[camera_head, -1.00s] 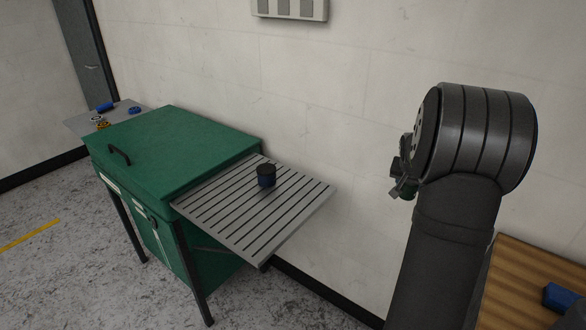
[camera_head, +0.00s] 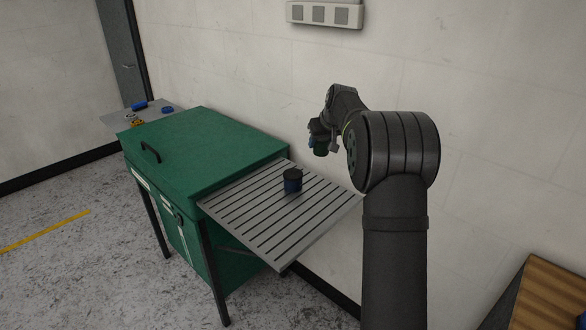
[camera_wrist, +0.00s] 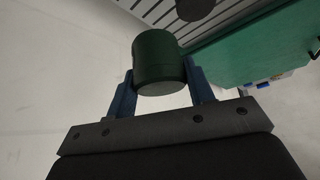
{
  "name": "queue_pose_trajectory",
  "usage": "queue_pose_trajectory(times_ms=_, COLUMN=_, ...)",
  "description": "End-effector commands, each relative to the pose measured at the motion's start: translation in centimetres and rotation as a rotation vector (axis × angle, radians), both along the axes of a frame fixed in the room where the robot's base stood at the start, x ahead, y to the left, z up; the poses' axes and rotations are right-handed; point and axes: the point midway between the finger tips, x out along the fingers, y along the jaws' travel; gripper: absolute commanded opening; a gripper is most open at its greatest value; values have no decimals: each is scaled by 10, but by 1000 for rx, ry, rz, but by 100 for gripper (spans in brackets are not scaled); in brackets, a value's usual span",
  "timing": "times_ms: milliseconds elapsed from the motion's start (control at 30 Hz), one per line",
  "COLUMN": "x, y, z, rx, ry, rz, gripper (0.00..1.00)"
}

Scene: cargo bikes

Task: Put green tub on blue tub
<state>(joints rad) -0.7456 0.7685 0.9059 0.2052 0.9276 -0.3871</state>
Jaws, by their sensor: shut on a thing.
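The green tub (camera_wrist: 157,62) is held between the two blue fingers of my gripper (camera_wrist: 158,82) in the wrist view. In the head view the green tub (camera_head: 320,149) hangs below my gripper (camera_head: 318,143), in the air above and to the right of the slatted shelf. In the wrist view a dark round top (camera_wrist: 194,9), apparently the blue tub's lid, shows at the upper edge, apart from the green tub.
A green cabinet (camera_head: 205,145) with a black handle adjoins the shelf on the left. A far side shelf (camera_head: 120,118) holds several small items. The wall (camera_head: 450,100) stands close behind. A striped wooden surface (camera_head: 550,300) is at lower right.

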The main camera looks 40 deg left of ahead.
Motion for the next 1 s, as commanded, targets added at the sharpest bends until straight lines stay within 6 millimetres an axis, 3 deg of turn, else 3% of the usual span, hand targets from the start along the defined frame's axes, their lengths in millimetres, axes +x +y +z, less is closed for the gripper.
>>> queue_pose_trajectory(times_ms=300, x=-24, y=68, z=-45, rx=-2, ry=1, rz=1, gripper=23)
queue_pose_trajectory(times_ms=433, x=-30, y=86, z=-56, rx=-1, ry=0, rz=-1, gripper=23)
queue_pose_trajectory(times_ms=633, x=-33, y=94, z=-64, rx=-1, ry=0, rz=-3, gripper=23)
queue_pose_trajectory(times_ms=900, x=-33, y=94, z=-99, rx=-1, ry=0, rz=-4, gripper=23)
queue_pose_trajectory(times_ms=1000, x=-33, y=94, z=-101, rx=1, ry=-1, rz=-4, gripper=23)
